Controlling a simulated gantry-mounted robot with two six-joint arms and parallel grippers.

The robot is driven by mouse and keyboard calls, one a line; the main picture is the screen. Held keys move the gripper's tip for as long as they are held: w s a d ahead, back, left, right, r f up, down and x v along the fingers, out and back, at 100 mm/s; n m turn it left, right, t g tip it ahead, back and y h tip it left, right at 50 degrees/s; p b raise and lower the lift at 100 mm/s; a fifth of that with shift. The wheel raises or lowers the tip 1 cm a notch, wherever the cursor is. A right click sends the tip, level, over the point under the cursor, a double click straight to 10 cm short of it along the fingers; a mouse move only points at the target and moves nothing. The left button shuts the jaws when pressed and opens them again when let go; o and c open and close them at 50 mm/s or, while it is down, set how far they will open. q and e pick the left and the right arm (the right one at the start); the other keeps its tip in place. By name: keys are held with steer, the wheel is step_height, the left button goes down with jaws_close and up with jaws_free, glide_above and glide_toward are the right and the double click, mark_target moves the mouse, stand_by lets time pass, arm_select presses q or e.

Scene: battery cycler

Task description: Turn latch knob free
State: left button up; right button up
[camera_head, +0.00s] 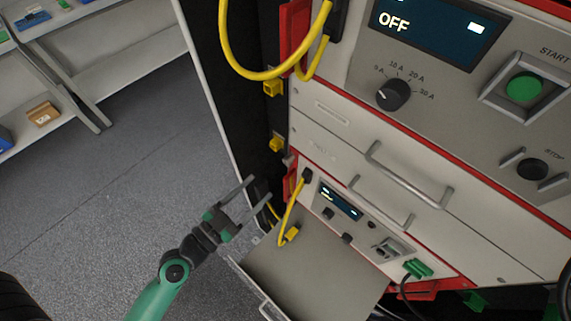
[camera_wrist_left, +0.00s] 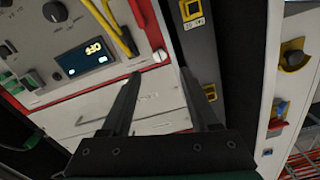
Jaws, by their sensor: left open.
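My left gripper (camera_head: 261,190) is open and empty, low beside the left edge of the cabinet front in the head view. In the left wrist view its two dark fingers (camera_wrist_left: 159,73) point toward the red-edged panel. A small round silver knob or fastener (camera_wrist_left: 160,55) shows on that panel's edge, just beyond and between the fingertips; it looks apart from them. I take it as the latch knob, but cannot be sure. I cannot make it out in the head view. My right gripper is not in view.
A yellow cable (camera_head: 288,210) hangs near the gripper, above a flat grey shelf (camera_head: 310,265) pulled out at the cabinet's base. Yellow blocks (camera_head: 277,144) line the dark cabinet edge. The cabinet front has drawer handles (camera_head: 410,178). Open floor (camera_head: 130,170) lies to the left.

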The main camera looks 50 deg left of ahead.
mark_target(285, 163)
arm_select(q)
steer(key=w+p, duration=0.1)
steer(key=w, duration=0.2)
steer(key=w+p, duration=0.1)
steer(key=w, duration=0.2)
steer(key=w+p, duration=0.1)
steer(key=w, duration=0.3)
steer(key=shift+a+r+p, duration=0.2)
steer(key=shift+a+p, duration=0.15)
steer(key=shift+a, duration=0.05)
steer(key=shift+w+f, duration=0.1)
steer(key=shift+w, duration=0.3)
jaws_close()
